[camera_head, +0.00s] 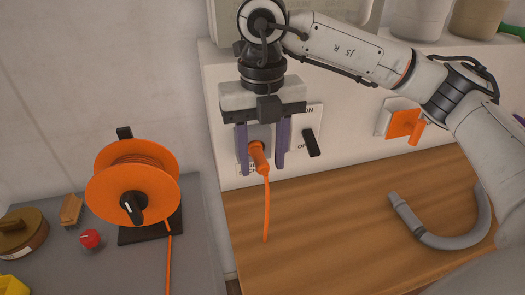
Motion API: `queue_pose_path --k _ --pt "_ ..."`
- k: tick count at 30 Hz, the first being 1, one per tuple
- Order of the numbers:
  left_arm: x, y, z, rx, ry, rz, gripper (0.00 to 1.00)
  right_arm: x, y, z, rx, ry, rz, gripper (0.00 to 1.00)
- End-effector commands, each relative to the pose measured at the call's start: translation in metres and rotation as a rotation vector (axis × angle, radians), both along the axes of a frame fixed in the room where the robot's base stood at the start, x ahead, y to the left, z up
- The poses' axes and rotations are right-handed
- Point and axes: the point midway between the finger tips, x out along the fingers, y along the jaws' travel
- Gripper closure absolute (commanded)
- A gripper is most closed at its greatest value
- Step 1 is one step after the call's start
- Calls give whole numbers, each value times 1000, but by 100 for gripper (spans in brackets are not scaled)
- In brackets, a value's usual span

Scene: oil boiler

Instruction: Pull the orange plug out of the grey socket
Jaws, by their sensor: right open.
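The orange plug (259,158) sits in the grey socket (260,132) on the white panel. Its orange cord (266,210) hangs down from it in front of the wooden top. My right gripper (263,165) reaches down from above, with one purple finger on each side of the plug. The fingers are open, and a gap shows between the plug and the right finger. The upper part of the socket is partly hidden behind the gripper. My left gripper is not in view.
A black switch lever (312,143) is just right of the gripper. An orange cable reel (134,182) stands on the grey surface at left, near a red knob (90,239). A grey curved pipe (440,240) lies on the wooden top (335,220). An orange valve (404,123) is at right.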

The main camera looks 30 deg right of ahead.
Motion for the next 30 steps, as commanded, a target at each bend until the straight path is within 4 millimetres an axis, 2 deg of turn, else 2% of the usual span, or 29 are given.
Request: queue_pose_path --k 1,6,8,9,30 --pt "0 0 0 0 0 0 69 0 0 0 0 0 0 60" --pt "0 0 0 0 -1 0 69 0 0 0 0 1 0 88" --pt "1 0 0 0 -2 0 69 0 0 0 0 1 0 98" --pt "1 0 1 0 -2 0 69 0 0 0 0 1 0 100" --pt "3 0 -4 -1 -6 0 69 -23 6 0 0 0 -1 100"
